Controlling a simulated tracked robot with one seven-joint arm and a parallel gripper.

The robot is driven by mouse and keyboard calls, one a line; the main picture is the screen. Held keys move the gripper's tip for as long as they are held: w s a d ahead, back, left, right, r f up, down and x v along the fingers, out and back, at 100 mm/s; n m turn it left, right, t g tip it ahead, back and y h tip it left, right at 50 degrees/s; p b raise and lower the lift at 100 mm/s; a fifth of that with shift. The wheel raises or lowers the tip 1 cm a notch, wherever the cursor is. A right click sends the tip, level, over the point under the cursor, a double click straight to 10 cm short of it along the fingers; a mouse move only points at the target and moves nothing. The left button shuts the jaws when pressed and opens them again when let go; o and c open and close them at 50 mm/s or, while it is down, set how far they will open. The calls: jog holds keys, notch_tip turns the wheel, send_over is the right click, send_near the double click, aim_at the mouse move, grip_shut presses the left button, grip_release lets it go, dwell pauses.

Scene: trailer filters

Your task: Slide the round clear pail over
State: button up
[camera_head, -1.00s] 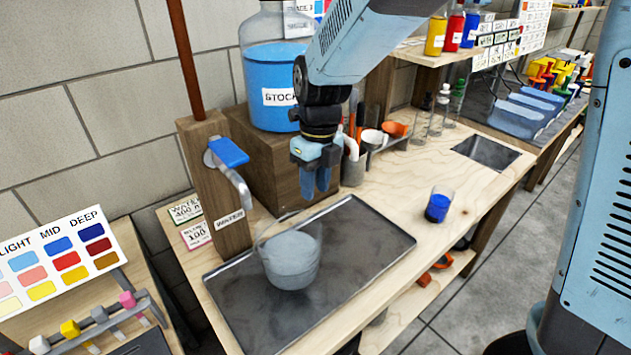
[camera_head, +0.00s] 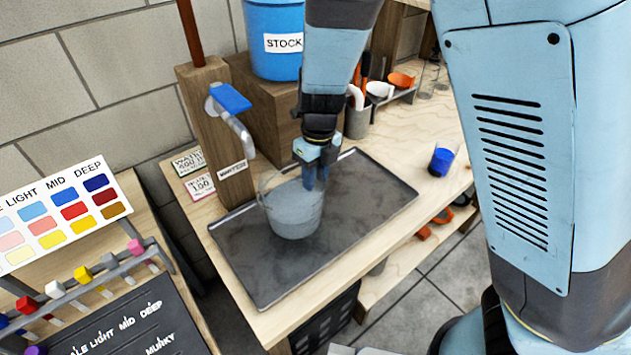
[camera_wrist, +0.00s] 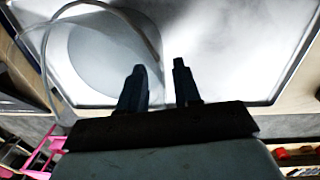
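The round clear pail (camera_head: 294,212) stands upright on the dark metal tray (camera_head: 262,285), below and right of the tap. It looks to hold greyish, cloudy contents. In the wrist view the pail (camera_wrist: 100,58) is at the left, its rim curving close to the left finger. My gripper (camera_head: 315,184) points down at the pail's right rim. Whether a finger touches the pail's wall I cannot tell.
A wooden post with a blue-handled tap (camera_head: 230,98) stands behind the pail. A blue stock container (camera_head: 275,45) sits on a wooden block behind. A small cup of blue liquid (camera_head: 441,160) stands at the right. The tray's front and right are clear.

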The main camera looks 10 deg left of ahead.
jog(key=shift+f, duration=1.2)
jog(key=shift+c, duration=0.5)
grip_shut()
